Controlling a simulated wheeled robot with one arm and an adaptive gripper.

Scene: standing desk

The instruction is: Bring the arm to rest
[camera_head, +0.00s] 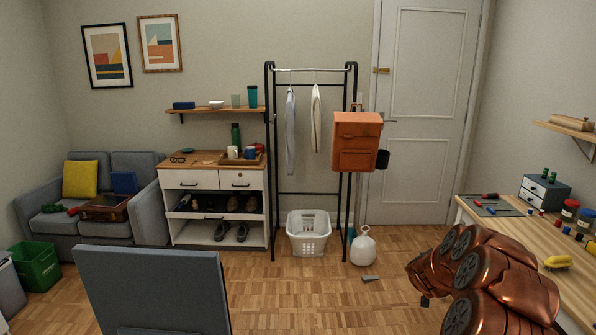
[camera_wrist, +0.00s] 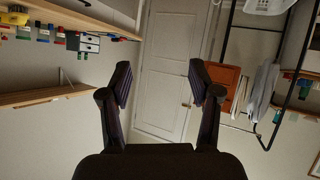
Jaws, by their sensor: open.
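My arm, in copper-coloured links, is folded at the lower right of the head view, in front of the wooden desk (camera_head: 575,285). My gripper (camera_wrist: 158,84) shows in the wrist view with its two dark fingers wide apart and nothing between them. The wrist picture is upside down. Beyond the fingers is the white door (camera_wrist: 168,70), well away from them. In the head view the gripper is mostly hidden by the arm links; only a small dark part shows at the arm's left edge.
The desk at the right carries a small drawer box (camera_head: 544,192), jars and a yellow object (camera_head: 557,262). A grey panel (camera_head: 150,290) stands at the front left. A clothes rack (camera_head: 270,150), white basket (camera_head: 308,235) and white kettlebell-like object (camera_head: 363,247) stand behind.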

